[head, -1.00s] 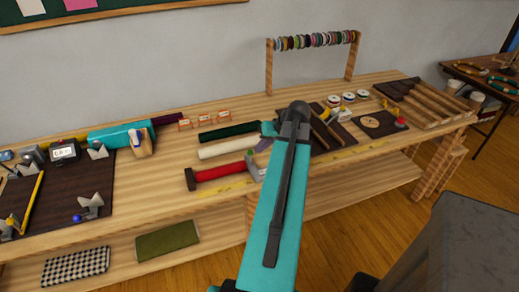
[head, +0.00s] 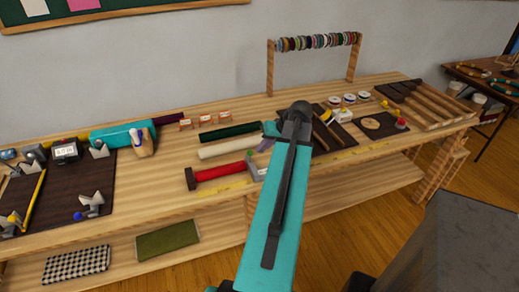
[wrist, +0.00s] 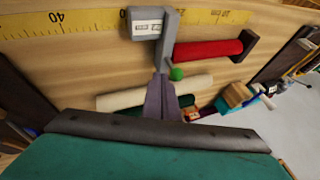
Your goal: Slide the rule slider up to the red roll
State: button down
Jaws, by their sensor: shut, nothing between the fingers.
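The rule slider, a grey upright jaw with a small display and a green knob, stands on the bench in the wrist view (wrist: 168,45) and the head view (head: 256,168). The red roll (wrist: 208,50) lies along the yellow rule (wrist: 85,18), with a dark end block at its far end. The roll also shows in the head view (head: 218,172). The slider's jaw is at the roll's near end; I cannot tell if they touch. My gripper (wrist: 162,88) is shut and empty, its fingertips close to the slider by the green knob.
A cream roll (head: 222,148) and a dark green roll (head: 228,131) lie behind the red one. A dark board with tools (head: 335,133) is to the right of my arm. Small boxes (head: 203,119) stand farther back.

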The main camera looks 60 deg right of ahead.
jog(key=s+d+b+v, duration=0.1)
jog(key=b+v, duration=0.1)
jog(key=v, duration=0.9)
jog(key=shift+s+d+f, duration=0.15)
jog(key=shift+s+d, duration=0.05)
jog(key=shift+d, duration=0.05)
dwell(0.6)
